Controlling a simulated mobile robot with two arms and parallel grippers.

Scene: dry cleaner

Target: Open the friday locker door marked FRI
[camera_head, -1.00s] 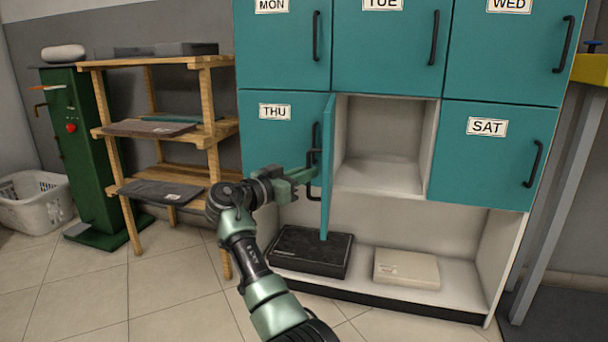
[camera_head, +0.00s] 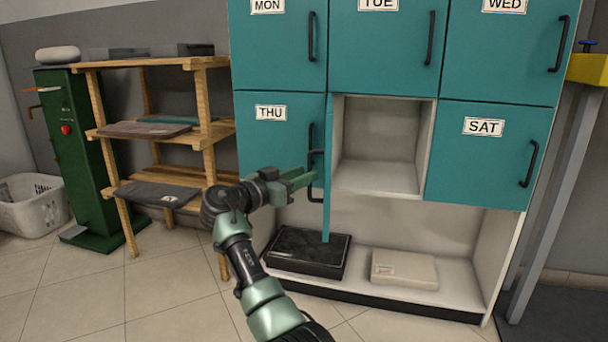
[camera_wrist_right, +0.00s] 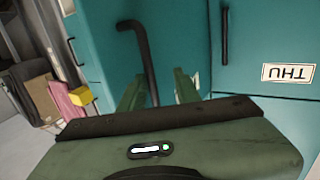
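The FRI door (camera_head: 326,205) is the teal door hinged between the THU locker and the open compartment. It stands swung out, nearly edge-on in the head view, so its label is hidden. Its black handle (camera_head: 317,178) is on the left-facing side, and shows in the right wrist view (camera_wrist_right: 146,55). My right gripper (camera_head: 301,180) is beside the handle. In the right wrist view its two green fingers (camera_wrist_right: 158,92) are apart, with the handle's lower end between them; contact is unclear. The FRI compartment (camera_head: 375,177) is open and looks empty. My left gripper is not in view.
THU (camera_head: 270,135) and SAT (camera_head: 480,155) doors are shut, as are MON, TUE and WED above. A black box (camera_head: 308,252) and a beige box (camera_head: 404,268) lie in the bottom bay. A wooden shelf (camera_head: 205,135) stands left; the floor in front is tiled.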

